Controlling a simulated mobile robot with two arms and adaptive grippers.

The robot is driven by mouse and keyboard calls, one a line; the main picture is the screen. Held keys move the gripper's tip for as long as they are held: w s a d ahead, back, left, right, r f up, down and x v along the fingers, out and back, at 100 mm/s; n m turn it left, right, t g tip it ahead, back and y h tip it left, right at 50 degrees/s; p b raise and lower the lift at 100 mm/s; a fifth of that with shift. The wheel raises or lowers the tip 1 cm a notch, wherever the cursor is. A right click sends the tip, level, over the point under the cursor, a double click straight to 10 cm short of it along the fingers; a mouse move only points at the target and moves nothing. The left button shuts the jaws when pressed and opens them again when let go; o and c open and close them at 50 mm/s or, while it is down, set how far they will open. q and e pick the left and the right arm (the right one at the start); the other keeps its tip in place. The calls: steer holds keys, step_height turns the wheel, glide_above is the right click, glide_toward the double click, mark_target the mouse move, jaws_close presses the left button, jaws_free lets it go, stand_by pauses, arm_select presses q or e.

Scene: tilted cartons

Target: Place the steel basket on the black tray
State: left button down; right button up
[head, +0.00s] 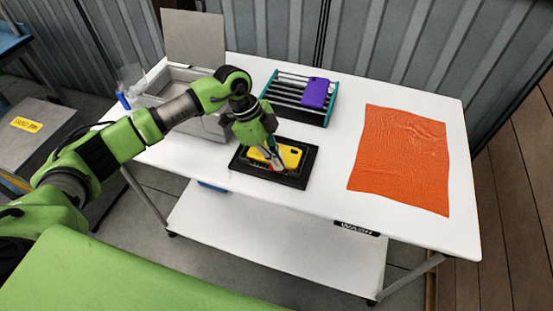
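A black tray (301,181) lies near the front edge of the white table. A yellow phone-like item (290,154) sits on or over it, with a dark shape around it that is hard to make out. My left gripper (273,160) points down over the tray, at the left part of the yellow item, and hides some of it. Whether its fingers touch anything is too small to tell. A rack-like basket of steel bars with teal ends (285,92) stands behind the tray, apart from it. A purple phone-like item (317,92) rests on it. My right gripper is out of view.
An orange cloth (400,160) lies on the right of the white table (335,150). A grey open box (160,92) stands at the left, partly behind my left arm. A blue item (122,100) is beside it. A corrugated wall runs behind the table.

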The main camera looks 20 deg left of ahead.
arm_select(q)
steer(key=c, duration=2.3)
jaws_free()
steer(key=shift+r, duration=0.15)
steer(key=shift+a+r, duration=0.2)
steer(key=shift+r, duration=0.05)
steer(key=b+v, duration=0.2)
steer(key=v, duration=0.9)
steer(key=shift+r, duration=0.2)
